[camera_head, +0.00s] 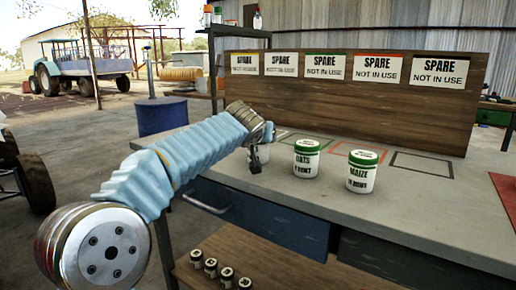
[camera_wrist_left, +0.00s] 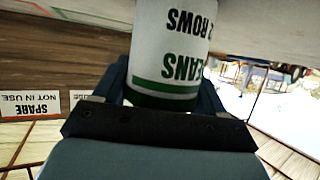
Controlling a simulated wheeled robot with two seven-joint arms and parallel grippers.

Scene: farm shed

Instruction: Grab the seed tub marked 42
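Two white tubs with green lids stand upright on the bench in the head view: the OATS tub (camera_head: 306,158) and the MAIZE tub (camera_head: 361,172). A third white tub (camera_head: 262,153) is partly hidden behind my left gripper (camera_head: 256,162). In the left wrist view a white tub (camera_wrist_left: 172,42) appears upside down, with "EANS" and "2 ROWS" readable and a green band. The fingers of my left gripper (camera_wrist_left: 165,95) lie along both its sides; whether they press on it is unclear. I cannot read a 42 on any tub. My right gripper is out of view.
The grey bench (camera_head: 430,215) is clear at front right. Coloured outlines, including a black one (camera_head: 424,165), mark its top. A wooden board (camera_head: 350,100) with several SPARE signs stands behind. Small jars (camera_head: 211,268) sit on a lower shelf.

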